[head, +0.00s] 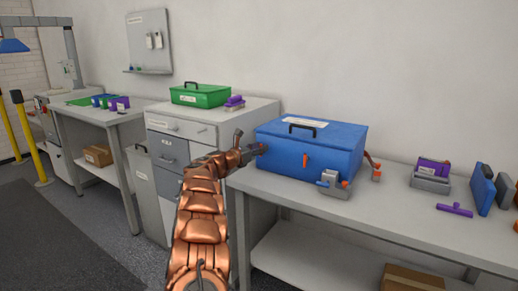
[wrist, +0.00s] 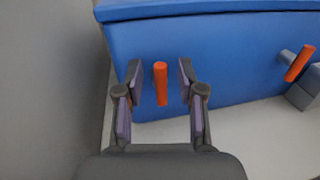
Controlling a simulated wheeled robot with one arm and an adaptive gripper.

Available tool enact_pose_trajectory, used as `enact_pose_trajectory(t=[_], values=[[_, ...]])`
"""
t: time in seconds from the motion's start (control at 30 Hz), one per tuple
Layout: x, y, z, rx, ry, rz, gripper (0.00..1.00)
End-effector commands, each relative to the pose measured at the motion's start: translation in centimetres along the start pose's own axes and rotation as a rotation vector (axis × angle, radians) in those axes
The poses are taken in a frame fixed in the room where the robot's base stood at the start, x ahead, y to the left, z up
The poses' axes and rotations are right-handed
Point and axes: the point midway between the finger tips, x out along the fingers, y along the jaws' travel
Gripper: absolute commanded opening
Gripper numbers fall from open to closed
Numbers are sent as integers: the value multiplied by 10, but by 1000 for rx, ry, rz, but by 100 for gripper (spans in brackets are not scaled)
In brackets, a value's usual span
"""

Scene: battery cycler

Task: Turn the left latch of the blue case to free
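The blue case (head: 318,151) stands shut on the bench with a dark handle on its lid. In the wrist view its blue front face (wrist: 225,75) fills the upper part. The left latch (wrist: 160,83) is a small orange bar standing nearly upright on that face. My gripper (wrist: 160,88) is open, with one finger on each side of the latch and a visible gap to both. In the head view my gripper (head: 257,150) is at the left end of the case front and mostly hides the left latch. Another orange bar (head: 305,160) sits mid-front, slightly tilted.
To the right are a purple-and-grey block (head: 431,175) and a purple T-shaped piece (head: 456,209). A green case (head: 200,96) sits on the cabinet behind my arm.

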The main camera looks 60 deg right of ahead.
Motion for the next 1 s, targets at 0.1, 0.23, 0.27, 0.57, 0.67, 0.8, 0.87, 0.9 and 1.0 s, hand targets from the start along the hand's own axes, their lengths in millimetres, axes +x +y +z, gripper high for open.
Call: enact_pose_trajectory(t=[0.1, 0.23, 0.27, 0.57, 0.67, 0.8, 0.87, 0.9, 1.0], values=[[0, 0, 0, 0, 0, 0, 38], [0, 0, 0, 0, 0, -1, 28], [0, 0, 0, 0, 0, -1, 25], [0, -1, 0, 0, 0, -3, 0], [1, -2, 0, 1, 0, -3, 0], [1, -2, 0, -3, 0, -5, 0], [1, -2, 0, -10, -2, -5, 0], [1, -2, -1, -18, -3, -5, 0], [1, -2, -1, -48, -10, -6, 0]])
